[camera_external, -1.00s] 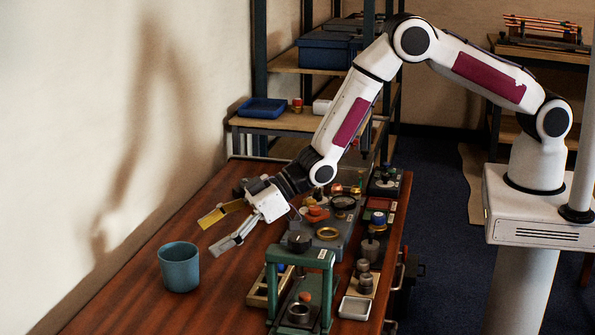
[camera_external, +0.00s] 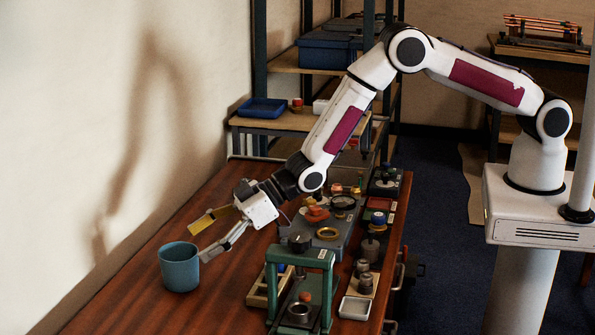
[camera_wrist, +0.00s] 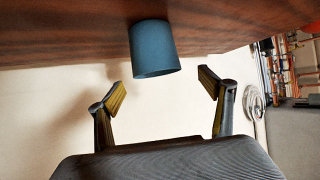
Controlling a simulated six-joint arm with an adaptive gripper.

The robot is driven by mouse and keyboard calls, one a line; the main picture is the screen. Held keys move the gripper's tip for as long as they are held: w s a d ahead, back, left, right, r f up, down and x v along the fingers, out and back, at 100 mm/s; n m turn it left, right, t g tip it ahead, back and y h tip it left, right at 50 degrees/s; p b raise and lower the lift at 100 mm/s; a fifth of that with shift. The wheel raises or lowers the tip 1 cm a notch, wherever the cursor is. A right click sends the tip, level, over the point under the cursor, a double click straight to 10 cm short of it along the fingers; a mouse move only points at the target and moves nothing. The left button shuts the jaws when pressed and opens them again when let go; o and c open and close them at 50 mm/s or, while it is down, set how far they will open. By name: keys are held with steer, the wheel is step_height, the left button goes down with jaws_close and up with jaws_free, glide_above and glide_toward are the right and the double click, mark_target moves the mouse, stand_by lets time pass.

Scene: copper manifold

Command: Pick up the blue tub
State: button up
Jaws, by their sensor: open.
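The blue tub (camera_external: 180,270) stands upright on the wooden table at the left in the external view. In the wrist view the tub (camera_wrist: 153,50) shows ahead of the fingers, between their lines. My gripper (camera_external: 203,237) is open and empty, tilted forward and down. In the external view its near fingertip appears close to the tub's right rim, and the other finger shows above and behind the tub. I cannot tell whether the near fingertip touches the tub. In the wrist view the gripper (camera_wrist: 168,88) has its two fingers wide apart, with no object between the tips.
A green press frame (camera_external: 300,258) and a small metal tray (camera_external: 355,308) stand right of the tub. Several small parts lie around the grey block farther back. The wall is close on the left. The table (camera_external: 135,315) around the tub is clear.

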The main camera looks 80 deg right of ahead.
mark_target(184, 248)
steer(key=shift+w+x, duration=0.25)
steer(key=shift+x, duration=1.85)
steer(key=shift+w+d, duration=0.1)
steer(key=c, duration=1.3)
